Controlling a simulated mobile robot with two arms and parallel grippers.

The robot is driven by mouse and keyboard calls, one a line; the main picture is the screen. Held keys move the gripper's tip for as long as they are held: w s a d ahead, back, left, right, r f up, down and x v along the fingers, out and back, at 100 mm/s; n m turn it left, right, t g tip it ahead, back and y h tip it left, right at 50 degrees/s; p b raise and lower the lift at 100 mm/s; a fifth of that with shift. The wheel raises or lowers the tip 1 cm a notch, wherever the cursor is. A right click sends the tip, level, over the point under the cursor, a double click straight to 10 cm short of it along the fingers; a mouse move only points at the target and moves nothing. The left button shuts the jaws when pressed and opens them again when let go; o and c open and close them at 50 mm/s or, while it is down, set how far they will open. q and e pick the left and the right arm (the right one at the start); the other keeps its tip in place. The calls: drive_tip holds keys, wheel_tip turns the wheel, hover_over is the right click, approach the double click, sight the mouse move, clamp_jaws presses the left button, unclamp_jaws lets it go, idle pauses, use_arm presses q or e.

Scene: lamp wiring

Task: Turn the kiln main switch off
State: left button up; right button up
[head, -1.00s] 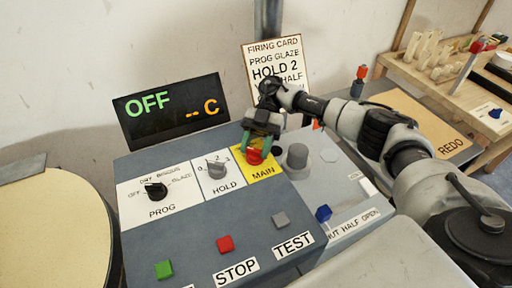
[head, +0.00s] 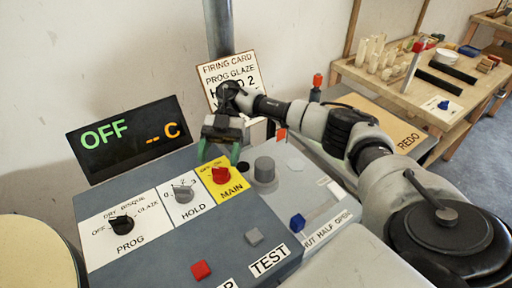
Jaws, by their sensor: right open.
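The red main switch knob (head: 221,175) sits on a yellow plate marked MAIN (head: 231,189) on the grey control panel. The kiln display (head: 130,137) reads OFF in green and "-- C" in orange. My right gripper (head: 219,155) is open and empty, with its green-tipped fingers spread just behind and above the red knob in the picture. The knob shows in full, and the fingers look clear of it. My left gripper is not in view.
The PROG knob (head: 122,224) and HOLD knob (head: 183,193) are left of the switch. A grey cylinder (head: 264,169) stands close on its right. The firing card (head: 236,78) is behind my gripper. A wooden bench (head: 400,98) with tools is at the right.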

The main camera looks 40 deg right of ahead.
drive_tip(key=s+d+r+b, duration=0.1)
drive_tip(key=s+d+r, duration=0.5)
drive_tip(key=s, duration=0.3)
drive_tip(key=shift+s+d+r, duration=0.25)
drive_tip(key=shift+s+r, duration=0.15)
drive_tip(key=shift+r, duration=0.25)
